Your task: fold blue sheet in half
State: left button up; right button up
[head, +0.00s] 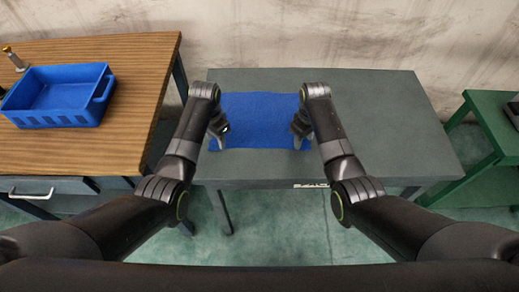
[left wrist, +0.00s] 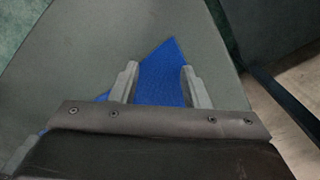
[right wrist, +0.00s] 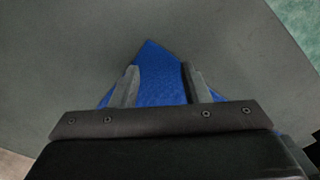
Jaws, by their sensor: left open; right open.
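The blue sheet (head: 262,118) lies flat and spread out on the grey table. My left gripper (head: 219,140) is over its near left corner, and my right gripper (head: 300,140) is over its near right corner. In the left wrist view a corner of the sheet (left wrist: 162,75) shows between and beyond the open left fingers (left wrist: 158,82). In the right wrist view another corner of the sheet (right wrist: 158,75) shows between the open right fingers (right wrist: 160,84). I cannot tell whether the fingertips touch the sheet. Part of the sheet's sides is hidden behind my arms.
The grey table (head: 385,125) is clear to the right of the sheet. A wooden bench (head: 110,135) on the left carries a blue crate (head: 60,118) and a small brass-topped object (head: 14,58). A green table (head: 492,120) stands at the right.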

pick_arm(q)
jog(key=shift+f, duration=0.65)
pick_arm(e)
jog(key=shift+f, duration=0.65)
pick_arm(q)
jog(key=shift+f, duration=0.1)
pick_arm(e)
jog(key=shift+f, duration=0.1)
pick_arm(q)
jog(key=shift+c, duration=0.2)
pick_arm(e)
jog(key=shift+c, duration=0.2)
pick_arm(q)
jog(key=shift+s, duration=0.1)
grip_shut()
pick_arm(e)
jog(key=shift+s, duration=0.1)
grip_shut()
pick_arm(q)
jog(key=shift+a, duration=0.1)
